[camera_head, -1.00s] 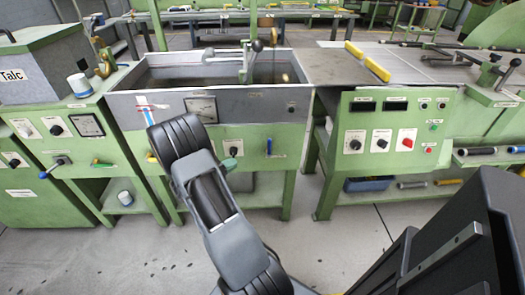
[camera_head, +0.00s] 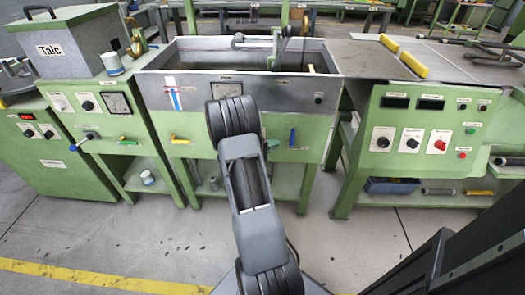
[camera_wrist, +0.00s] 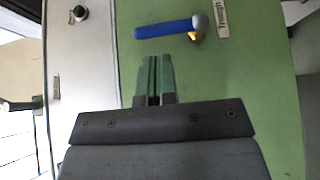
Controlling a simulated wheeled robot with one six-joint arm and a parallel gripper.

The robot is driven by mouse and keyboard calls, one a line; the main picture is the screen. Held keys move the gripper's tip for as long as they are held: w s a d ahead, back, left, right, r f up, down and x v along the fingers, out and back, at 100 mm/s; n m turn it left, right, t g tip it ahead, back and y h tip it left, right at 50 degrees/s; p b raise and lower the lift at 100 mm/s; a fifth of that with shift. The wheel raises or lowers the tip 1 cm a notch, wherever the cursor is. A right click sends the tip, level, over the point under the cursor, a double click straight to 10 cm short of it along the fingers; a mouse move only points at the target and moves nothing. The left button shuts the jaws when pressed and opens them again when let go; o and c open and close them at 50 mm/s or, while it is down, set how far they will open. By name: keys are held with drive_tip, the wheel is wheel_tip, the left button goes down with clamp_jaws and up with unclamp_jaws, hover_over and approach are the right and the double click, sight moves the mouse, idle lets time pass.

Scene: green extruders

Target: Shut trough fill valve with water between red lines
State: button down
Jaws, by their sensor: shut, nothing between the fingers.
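The grey trough (camera_head: 153,96) in its green cabinet stands at centre. Its level strip (camera_head: 173,93) shows blue with red marks, too small to read the water level against them. A blue valve handle (camera_head: 292,138) hangs down vertically on the cabinet front; in the wrist view the handle (camera_wrist: 165,28) lies across the picture beside a label reading roughly "Trough". My gripper (camera_wrist: 154,62) has green fingers, shut and empty, just short of the handle. In the head view my gripper (camera_head: 272,144) is just left of the handle, partly hidden by my arm.
A yellow handle (camera_head: 180,139) is at the trough cabinet's left. A control cabinet (camera_head: 415,118) with knobs stands right, a Talc box (camera_head: 62,55) left. The floor in front is clear.

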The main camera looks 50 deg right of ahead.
sight(292, 138)
drive_tip(key=b+x, duration=0.1)
drive_tip(key=x, duration=0.4)
drive_tip(key=shift+d, duration=0.15)
drive_tip(key=shift+s+r, duration=0.1)
drive_tip(key=shift+s+d+r+y+p, duration=0.1)
drive_tip(key=shift+y+p, duration=0.2)
drive_tip(key=shift+p, duration=0.45)
